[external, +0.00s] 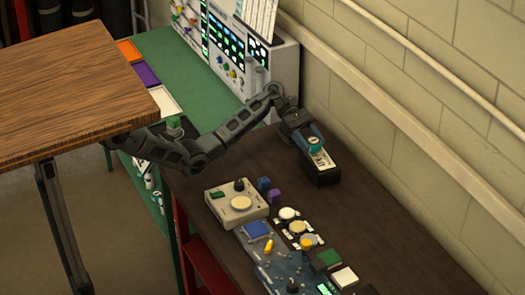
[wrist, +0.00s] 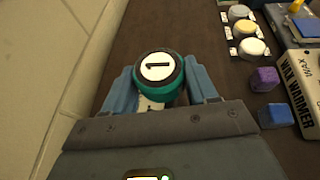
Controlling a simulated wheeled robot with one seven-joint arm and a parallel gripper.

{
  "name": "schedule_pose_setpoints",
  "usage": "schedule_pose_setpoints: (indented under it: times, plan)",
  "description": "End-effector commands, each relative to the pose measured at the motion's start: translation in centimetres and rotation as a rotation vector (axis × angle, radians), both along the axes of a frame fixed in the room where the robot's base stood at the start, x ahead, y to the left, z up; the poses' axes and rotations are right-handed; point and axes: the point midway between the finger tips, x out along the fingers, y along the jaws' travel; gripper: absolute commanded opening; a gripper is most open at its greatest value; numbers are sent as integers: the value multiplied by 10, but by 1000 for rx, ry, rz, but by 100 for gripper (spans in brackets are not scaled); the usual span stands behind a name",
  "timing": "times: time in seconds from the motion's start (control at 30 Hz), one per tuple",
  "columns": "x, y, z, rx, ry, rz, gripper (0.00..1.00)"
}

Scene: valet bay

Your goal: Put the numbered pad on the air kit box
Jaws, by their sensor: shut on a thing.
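The numbered pad (wrist: 158,68) is a short teal and black round with a white top marked 1. It shows as a small teal round in the external view (external: 314,143). My gripper (wrist: 160,84) is shut on it, with a blue finger on each side. The air kit box (external: 322,176) is black with a white label and stands on the dark bench near the wall. The pad is over the box's far end; I cannot tell whether it touches the top. In the wrist view, the pad and gripper hide most of the box.
The wax warmer (external: 237,202) stands on the bench, with a blue block (external: 263,184) and a purple block (external: 273,196) beside it. Several round pads (external: 288,214) lie nearer the camera. The wall (external: 400,70) runs along the right. Bare bench surrounds the box.

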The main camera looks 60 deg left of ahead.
Motion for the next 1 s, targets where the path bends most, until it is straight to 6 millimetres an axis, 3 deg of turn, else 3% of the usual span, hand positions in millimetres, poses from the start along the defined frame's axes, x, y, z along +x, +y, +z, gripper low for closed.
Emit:
schedule_pose_setpoints:
  times: [0.23, 0.5, 0.87, 0.9, 1.0]
  plan:
    - [5, 7, -12, 0, 1, 2, 29]
    - [4, 7, -45, 0, 1, 1, 29]
    - [4, 7, -47, -1, 1, 0, 29]
    - [4, 7, -48, 0, 1, 1, 60]
    - [4, 7, -48, 0, 0, 1, 69]
